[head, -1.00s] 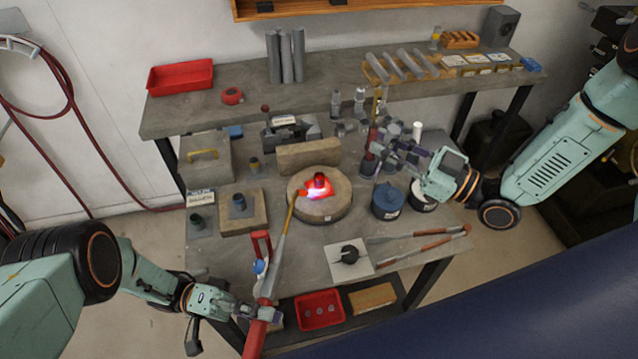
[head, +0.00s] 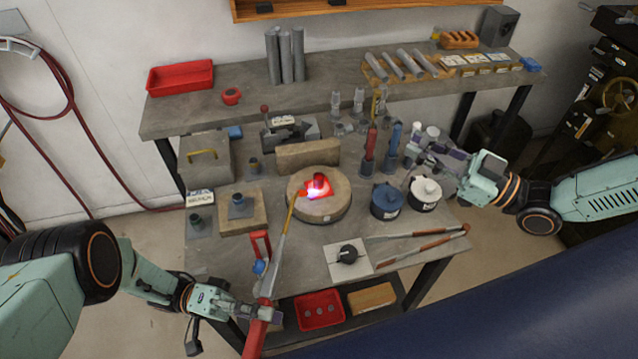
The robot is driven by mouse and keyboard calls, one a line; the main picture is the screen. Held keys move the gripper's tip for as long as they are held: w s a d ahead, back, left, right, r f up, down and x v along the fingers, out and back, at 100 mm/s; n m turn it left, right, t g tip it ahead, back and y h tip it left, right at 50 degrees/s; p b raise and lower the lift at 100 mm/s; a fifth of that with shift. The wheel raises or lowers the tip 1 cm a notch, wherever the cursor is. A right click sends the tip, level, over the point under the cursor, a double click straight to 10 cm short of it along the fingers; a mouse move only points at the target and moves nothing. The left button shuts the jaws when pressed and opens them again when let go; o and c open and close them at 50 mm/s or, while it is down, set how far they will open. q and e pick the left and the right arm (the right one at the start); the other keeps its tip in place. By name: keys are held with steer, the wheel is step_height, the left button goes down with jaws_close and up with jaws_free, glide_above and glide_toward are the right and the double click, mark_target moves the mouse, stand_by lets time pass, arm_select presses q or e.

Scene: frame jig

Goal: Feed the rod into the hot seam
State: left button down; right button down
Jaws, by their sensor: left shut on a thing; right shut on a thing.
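My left gripper (head: 262,312) is shut on a torch (head: 279,250) with a red handle. The torch slants up to the plate, and a pale violet flame shows at its tip. My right gripper (head: 438,158) is at the bench's right side, right of the red and blue upright tubes, above the white pot. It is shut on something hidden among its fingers. I cannot make out a rod there.
A red-handled upright tube (head: 369,150) and a blue one (head: 394,148) stand behind a blue pot (head: 387,200) and a white pot (head: 425,194). A brick (head: 308,156) stands behind the firebrick. Tongs (head: 418,245) and a dial plate (head: 347,257) lie in front.

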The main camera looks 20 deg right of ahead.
mark_target(251, 329)
arm_select(q)
steer(key=shift+a+r, duration=0.1)
steer(key=shift+r, duration=0.05)
arm_select(e)
steer(key=shift+w+r, duration=0.1)
arm_select(q)
steer(key=shift+s+a+r+p, duration=0.25)
steer(key=shift+a+r+p, duration=0.05)
steer(key=shift+r+p, duration=0.2)
steer(key=shift+s+a+r+p, duration=0.25)
steer(key=shift+r+p, duration=0.15)
steer(key=shift+r, duration=0.1)
arm_select(e)
steer(key=shift+r, duration=0.75)
arm_select(q)
steer(key=shift+s+a+r, duration=0.55)
steer(key=shift+s+r, duration=0.1)
steer(key=shift+r, duration=0.1)
arm_select(e)
steer(key=shift+f, duration=0.1)
steer(key=shift+a, duration=0.1)
arm_select(q)
step_height(251, 329, up, 4)
steer(key=s+a, duration=0.2)
steer(key=a, duration=0.1)
steer(key=shift+s+r, duration=0.25)
steer(key=shift+s, duration=0.15)
steer(key=shift+w+d, duration=0.1)
